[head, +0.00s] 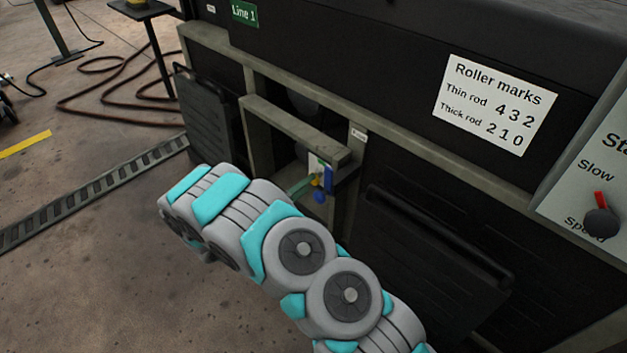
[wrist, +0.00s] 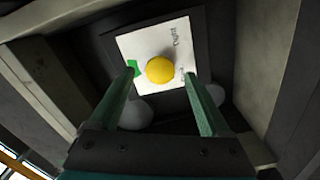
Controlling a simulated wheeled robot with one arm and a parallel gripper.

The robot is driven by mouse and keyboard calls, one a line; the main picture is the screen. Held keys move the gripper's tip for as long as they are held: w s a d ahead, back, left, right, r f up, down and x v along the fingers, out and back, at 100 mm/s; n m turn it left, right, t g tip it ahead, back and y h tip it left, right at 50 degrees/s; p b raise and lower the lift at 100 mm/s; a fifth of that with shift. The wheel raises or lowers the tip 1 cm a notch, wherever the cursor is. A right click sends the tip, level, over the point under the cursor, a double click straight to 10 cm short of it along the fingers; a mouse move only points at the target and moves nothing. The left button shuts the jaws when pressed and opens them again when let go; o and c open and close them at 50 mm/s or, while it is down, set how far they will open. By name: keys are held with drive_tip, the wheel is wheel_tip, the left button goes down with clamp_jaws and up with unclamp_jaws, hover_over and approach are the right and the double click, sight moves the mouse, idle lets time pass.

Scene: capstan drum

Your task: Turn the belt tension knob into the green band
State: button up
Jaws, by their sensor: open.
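The belt tension knob is a round yellow knob (wrist: 160,69) on a white plate (wrist: 150,45) in the wrist view. A green band (wrist: 133,68) shows on the plate just left of the knob, partly behind my left finger. Dark lettering runs along the plate's right side. My gripper (wrist: 160,74) is open, with its two green fingers on either side of the knob and a gap to it on both sides. I cannot tell how deep the fingertips reach. In the head view the knob (head: 316,182) is small and partly hidden by my gripper (head: 307,184). No pointer on the knob is discernible.
The plate sits recessed between frame beams (head: 295,130) of the dark machine. Rounded grey shapes (wrist: 134,113) lie behind my fingers. A "Roller marks" sign (head: 495,105) and speed lever (head: 601,215) are to the right.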

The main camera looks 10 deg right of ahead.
drive_tip(key=shift+x, duration=2.05)
drive_tip(key=shift+c, duration=0.2)
clamp_jaws()
